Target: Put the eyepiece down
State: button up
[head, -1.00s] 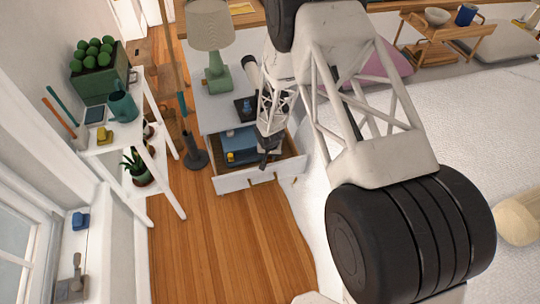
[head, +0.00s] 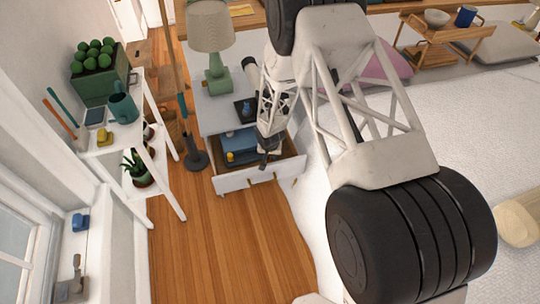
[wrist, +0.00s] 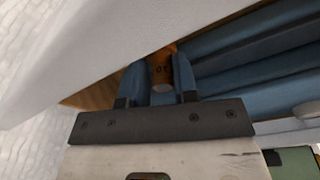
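My gripper (head: 265,163) is over the open drawer (head: 235,182) of the white cabinet, pointing down. In the wrist view my gripper (wrist: 160,72) has a finger on each side of a small orange-brown cylinder with dark markings, which looks like the eyepiece (wrist: 161,72). The fingers appear to be shut on it, with little or no gap at its sides. In the head view I cannot make out the eyepiece; my gripper hides that spot.
A blue box (head: 238,143) and a small yellow object (head: 230,157) are in the drawer. A green lamp (head: 216,75) and a dark tray (head: 244,108) stand on the cabinet top. A white shelf (head: 140,115) stands at left. The wooden floor (head: 225,245) in front is clear.

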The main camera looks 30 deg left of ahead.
jog(key=shift+s+d+f, duration=0.25)
jog(key=shift+s+f, duration=0.2)
jog(key=shift+f, duration=0.05)
jog(key=shift+s+d+f, duration=0.25)
jog(key=shift+s+f, duration=0.15)
jog(key=shift+f, duration=0.05)
jog(key=shift+c, duration=0.2)
jog(key=shift+o, duration=0.3)
notch_tip(320, 180, up, 12)
jog(key=shift+s+f, duration=0.2)
jog(key=shift+s+r, duration=0.15)
jog(key=shift+r, duration=0.95)
